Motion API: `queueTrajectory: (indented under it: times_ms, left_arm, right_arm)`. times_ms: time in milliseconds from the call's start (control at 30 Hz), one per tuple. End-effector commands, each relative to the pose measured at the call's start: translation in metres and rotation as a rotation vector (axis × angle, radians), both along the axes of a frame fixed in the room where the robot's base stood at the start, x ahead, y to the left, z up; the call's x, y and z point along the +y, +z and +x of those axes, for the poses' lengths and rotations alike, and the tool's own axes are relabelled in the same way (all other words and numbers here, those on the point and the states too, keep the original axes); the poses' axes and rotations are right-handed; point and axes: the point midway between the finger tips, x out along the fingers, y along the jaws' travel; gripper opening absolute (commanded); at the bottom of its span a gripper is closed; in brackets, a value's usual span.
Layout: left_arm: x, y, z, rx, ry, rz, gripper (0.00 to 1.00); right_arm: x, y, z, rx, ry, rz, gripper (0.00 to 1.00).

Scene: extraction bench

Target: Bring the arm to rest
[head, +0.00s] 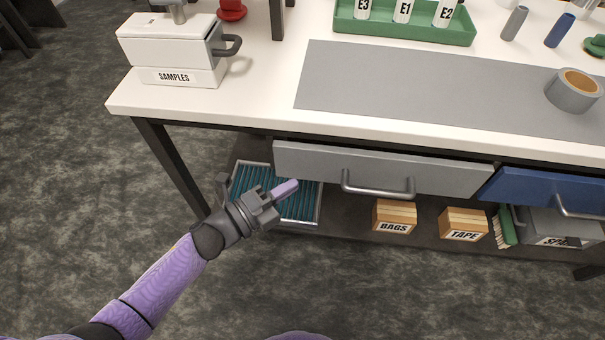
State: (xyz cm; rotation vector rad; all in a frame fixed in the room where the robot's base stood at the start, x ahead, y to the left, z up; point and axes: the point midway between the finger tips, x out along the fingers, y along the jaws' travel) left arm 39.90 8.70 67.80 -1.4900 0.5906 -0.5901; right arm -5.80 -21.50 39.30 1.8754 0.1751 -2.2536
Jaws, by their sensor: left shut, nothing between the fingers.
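My left gripper (284,189) is in the head view, in front of the bench and below the tabletop's front edge. Its purple fingers are shut with nothing between them. The purple forearm comes in from the lower left. The gripper appears in front of a tray with teal slats (309,207) under the bench and partly hides it. It looks apart from the grey drawer (390,168) to its right. My right gripper is not in view.
The white bench (215,108) carries a SAMPLES box (165,55), a grey mat (400,85), a tape roll (573,92) and a green tray (400,30). A blue drawer (545,190) is at right. BAGS (394,217) and TAPE (463,224) boxes sit below. The floor at front is clear.

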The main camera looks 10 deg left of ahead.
Motion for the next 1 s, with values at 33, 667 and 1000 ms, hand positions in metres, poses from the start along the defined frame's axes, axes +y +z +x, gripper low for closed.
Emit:
queueTrajectory:
  times_ms: [33,667,1000]
  left_arm:
    - [0.006,0.003,-0.007,0.001,0.001,0.002,0.00]
    - [0.091,-0.070,-0.085,0.588,0.445,-0.188,0.00]
    - [0.131,-0.166,-0.373,1.616,1.491,-0.445,0.00]
  right_arm:
    - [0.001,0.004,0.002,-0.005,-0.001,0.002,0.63]
    - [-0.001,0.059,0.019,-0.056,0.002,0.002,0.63]
    - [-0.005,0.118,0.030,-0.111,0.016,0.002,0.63]
